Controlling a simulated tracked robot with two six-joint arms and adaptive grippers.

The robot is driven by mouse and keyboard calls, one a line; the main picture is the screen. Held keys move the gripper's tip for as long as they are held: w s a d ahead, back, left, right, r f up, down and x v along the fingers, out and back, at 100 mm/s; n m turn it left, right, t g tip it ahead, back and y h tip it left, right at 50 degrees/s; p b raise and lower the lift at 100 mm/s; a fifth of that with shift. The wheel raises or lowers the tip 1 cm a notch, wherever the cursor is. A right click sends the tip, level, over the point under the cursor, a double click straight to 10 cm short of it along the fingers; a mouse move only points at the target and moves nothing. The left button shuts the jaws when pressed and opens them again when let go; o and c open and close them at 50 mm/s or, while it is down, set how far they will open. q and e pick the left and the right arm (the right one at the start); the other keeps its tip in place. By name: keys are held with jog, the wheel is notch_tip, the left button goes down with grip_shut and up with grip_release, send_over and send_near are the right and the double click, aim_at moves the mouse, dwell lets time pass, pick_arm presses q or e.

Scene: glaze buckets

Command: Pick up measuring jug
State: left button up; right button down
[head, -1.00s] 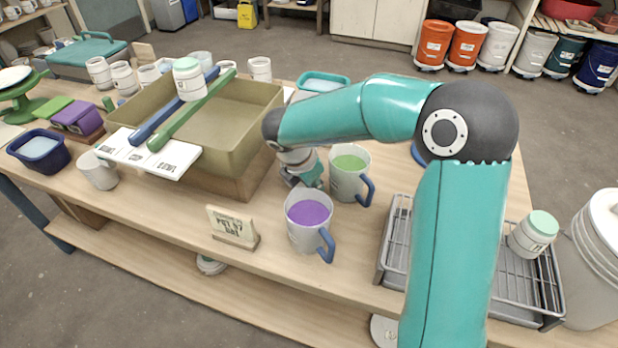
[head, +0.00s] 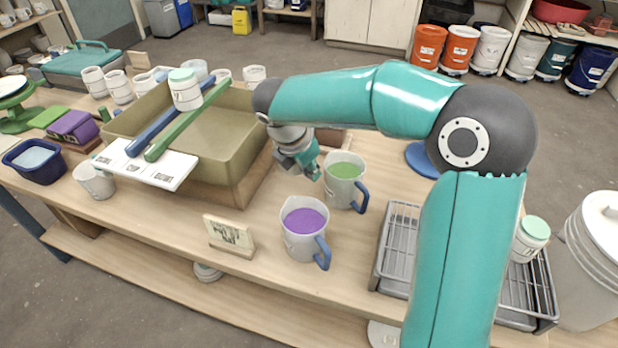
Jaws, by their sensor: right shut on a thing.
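A white measuring jug with green liquid (head: 345,190) and a blue handle stands upright on the table (head: 268,283). A similar jug with purple liquid (head: 302,243) stands in front of it, a little left. My right gripper (head: 317,173) is at the left side of the green-filled jug's rim, shut on that jug; the contact is small and partly hidden by the gripper itself. My left gripper is not in view.
An olive basin (head: 240,150) stands left of the gripper, with a blue and a green bar and a lidded jar (head: 185,95) over it. A small sign (head: 230,235) stands at the front. A grey wire rack (head: 398,245) is at right, partly behind my arm.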

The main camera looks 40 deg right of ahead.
jog(key=shift+r+p, duration=1.1)
jog(key=shift+r, duration=5.35)
jog(key=shift+r, duration=0.15)
